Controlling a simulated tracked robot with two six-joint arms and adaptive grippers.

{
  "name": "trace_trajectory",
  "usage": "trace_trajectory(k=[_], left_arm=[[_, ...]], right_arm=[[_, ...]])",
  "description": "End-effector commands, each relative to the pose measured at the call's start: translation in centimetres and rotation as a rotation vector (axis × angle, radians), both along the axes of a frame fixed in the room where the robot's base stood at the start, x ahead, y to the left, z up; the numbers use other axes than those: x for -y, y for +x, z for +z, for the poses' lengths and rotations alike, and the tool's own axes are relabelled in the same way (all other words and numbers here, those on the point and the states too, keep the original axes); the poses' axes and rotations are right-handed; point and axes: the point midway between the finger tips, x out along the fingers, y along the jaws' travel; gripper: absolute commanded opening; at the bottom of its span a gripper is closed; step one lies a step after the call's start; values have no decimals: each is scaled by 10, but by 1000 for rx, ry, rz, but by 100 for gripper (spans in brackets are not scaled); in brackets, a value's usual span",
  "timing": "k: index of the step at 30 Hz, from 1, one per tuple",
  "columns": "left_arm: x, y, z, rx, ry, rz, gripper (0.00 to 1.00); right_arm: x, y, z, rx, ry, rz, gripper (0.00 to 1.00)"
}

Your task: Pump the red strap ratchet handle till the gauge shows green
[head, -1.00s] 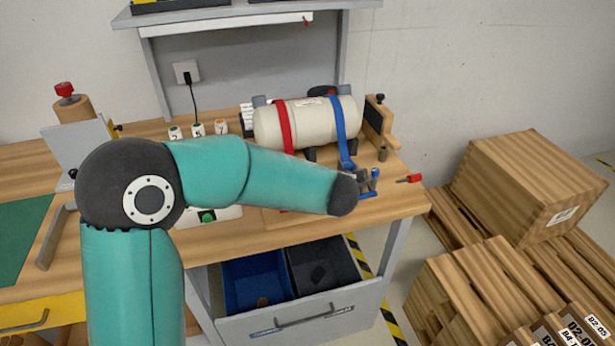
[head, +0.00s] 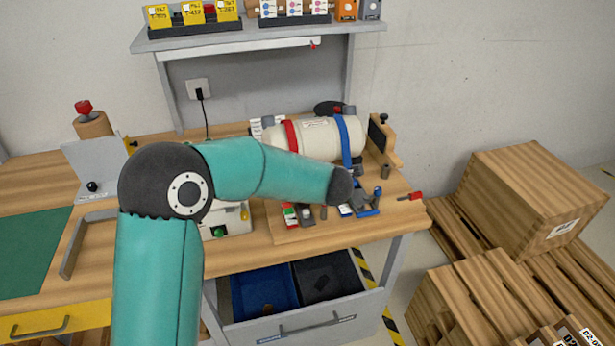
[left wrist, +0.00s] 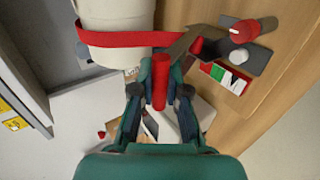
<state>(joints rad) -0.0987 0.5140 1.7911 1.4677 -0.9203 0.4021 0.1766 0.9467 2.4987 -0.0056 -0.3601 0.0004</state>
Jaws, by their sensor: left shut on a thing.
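A cream tank (head: 331,141) lies on the bench with a red strap (head: 291,137) and a blue strap (head: 343,135) around it. In the left wrist view my left gripper (left wrist: 160,98) is shut on the red ratchet handle (left wrist: 160,72), whose bar stands between the fingers below the red strap (left wrist: 122,40). In the head view my left forearm hides this gripper and the handle. A gauge strip with red, white and green bands (left wrist: 225,76) lies to the right of the handle; it also shows in the head view (head: 290,214). I cannot read its pointer. My right gripper is not in view.
The blue strap's ratchet (head: 368,205) and a red-handled tool (head: 410,196) are on the bench's right side. An open drawer with a blue bin (head: 262,290) and a dark bin is below. Wooden crates (head: 535,205) stand at right.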

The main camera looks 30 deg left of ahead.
Motion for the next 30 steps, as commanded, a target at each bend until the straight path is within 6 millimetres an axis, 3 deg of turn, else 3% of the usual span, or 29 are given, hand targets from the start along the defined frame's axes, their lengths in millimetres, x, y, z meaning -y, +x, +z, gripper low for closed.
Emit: trace_trajectory(k=[7,8,10,22,30], left_arm=[[-2,-1,0,1,2,3,0],[-2,-1,0,1,1,4,15],[-2,-1,0,1,1,4,26],[2,-4,4,2,0,1,26],[25,-27,28,4,0,1,26]], right_arm=[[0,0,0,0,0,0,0],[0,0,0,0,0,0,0],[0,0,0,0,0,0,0],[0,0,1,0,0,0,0],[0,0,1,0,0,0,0]])
